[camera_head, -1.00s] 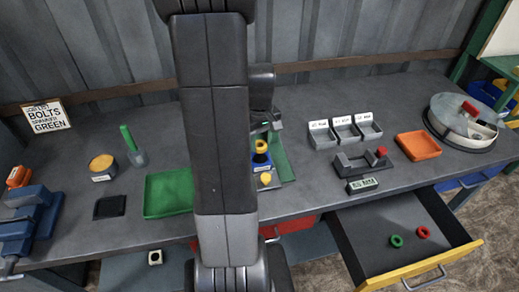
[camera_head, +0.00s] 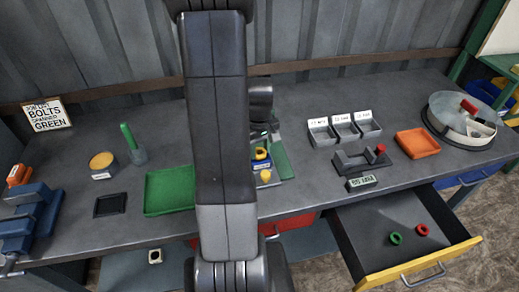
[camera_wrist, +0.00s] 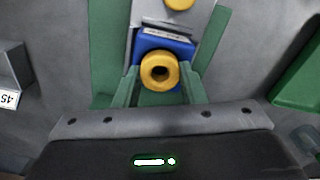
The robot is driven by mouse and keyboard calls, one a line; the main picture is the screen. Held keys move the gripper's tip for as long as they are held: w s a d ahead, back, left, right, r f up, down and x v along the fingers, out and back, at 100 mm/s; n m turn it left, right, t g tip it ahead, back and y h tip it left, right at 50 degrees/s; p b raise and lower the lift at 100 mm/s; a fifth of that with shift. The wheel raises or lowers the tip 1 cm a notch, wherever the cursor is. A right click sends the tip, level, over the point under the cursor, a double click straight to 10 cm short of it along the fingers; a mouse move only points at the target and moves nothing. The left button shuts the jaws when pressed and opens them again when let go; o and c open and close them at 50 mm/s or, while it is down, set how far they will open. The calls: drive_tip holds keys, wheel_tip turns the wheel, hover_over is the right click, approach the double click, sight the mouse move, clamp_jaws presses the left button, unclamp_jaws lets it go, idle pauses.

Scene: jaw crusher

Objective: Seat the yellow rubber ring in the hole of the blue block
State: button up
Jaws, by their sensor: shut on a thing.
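The yellow rubber ring (camera_wrist: 160,71) is between the green fingertips of my gripper (camera_wrist: 158,88) in the wrist view, and the gripper is shut on it. The ring is over the blue block (camera_wrist: 178,45), overlapping its near part. The block's hole is hidden by the ring, and I cannot tell whether the ring is inside it or just above. In the head view the ring (camera_head: 261,153) shows at the blue block (camera_head: 260,164), partly behind my arm.
A second yellow round piece (camera_wrist: 180,3) lies past the block. A green tray (camera_head: 169,191) is at the left of my arm. A black fixture with a red knob (camera_head: 363,161) and three small bins (camera_head: 344,128) stand to the right. An open drawer (camera_head: 405,240) juts out at the front right.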

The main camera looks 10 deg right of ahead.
sight(259, 152)
drive_tip(key=shift+s+a+f, duration=0.1)
drive_tip(key=shift+s+f, duration=0.4)
drive_tip(key=shift+f, duration=0.3)
drive_tip(key=o, duration=0.9)
drive_tip(key=shift+o, duration=0.2)
drive_tip(key=shift+w+r+p, duration=0.2)
drive_tip(key=shift+r+p, duration=0.4)
drive_tip(key=shift+r, duration=0.1)
drive_tip(key=shift+o, duration=0.2)
wheel_tip(259, 152, up, 12)
drive_tip(key=shift+w+b, duration=0.25)
drive_tip(key=shift+b, duration=0.05)
wheel_tip(259, 152, down, 12)
drive_tip(key=shift+r, duration=0.25)
